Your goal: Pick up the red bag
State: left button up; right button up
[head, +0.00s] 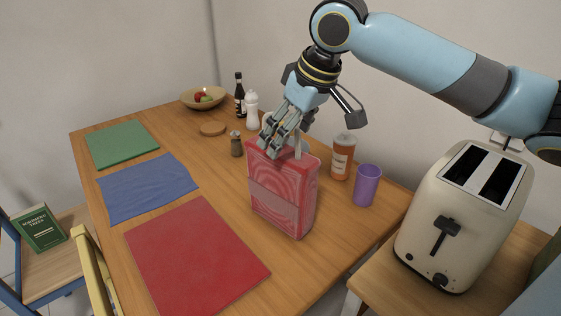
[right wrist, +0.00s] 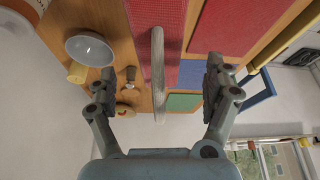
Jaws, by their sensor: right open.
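The red bag (head: 284,200) stands upright on the wooden table, with a pale handle at its top. My right gripper (head: 279,143) is at the top of the bag, partly hiding it and its handle. In the right wrist view the red bag (right wrist: 169,35) lies beyond the open fingers. Its pale loop handle (right wrist: 158,75) shows between the two fingers, with a gap on each side, and neither finger appears to touch it. My left gripper is not in view.
An orange-labelled bottle (head: 342,157) and a purple cup (head: 367,185) stand right of the bag, a pepper shaker (head: 237,144) to its left. Red (head: 195,255), blue (head: 148,188) and green (head: 121,144) mats lie flat at left. A toaster (head: 464,215) stands on a side surface.

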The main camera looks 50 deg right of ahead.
aim_at(283, 151)
jog(key=x, duration=0.4)
jog(key=shift+a+f+b, duration=0.1)
jog(key=shift+f+b, duration=0.1)
jog(key=shift+b, duration=0.1)
jog(key=shift+f, duration=0.15)
jog(key=shift+c, duration=0.6)
jog(key=c, duration=1.6)
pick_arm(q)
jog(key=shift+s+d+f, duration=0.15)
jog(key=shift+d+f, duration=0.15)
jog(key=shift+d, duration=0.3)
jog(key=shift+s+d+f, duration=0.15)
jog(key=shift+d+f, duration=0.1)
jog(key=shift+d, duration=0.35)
pick_arm(e)
grip_shut()
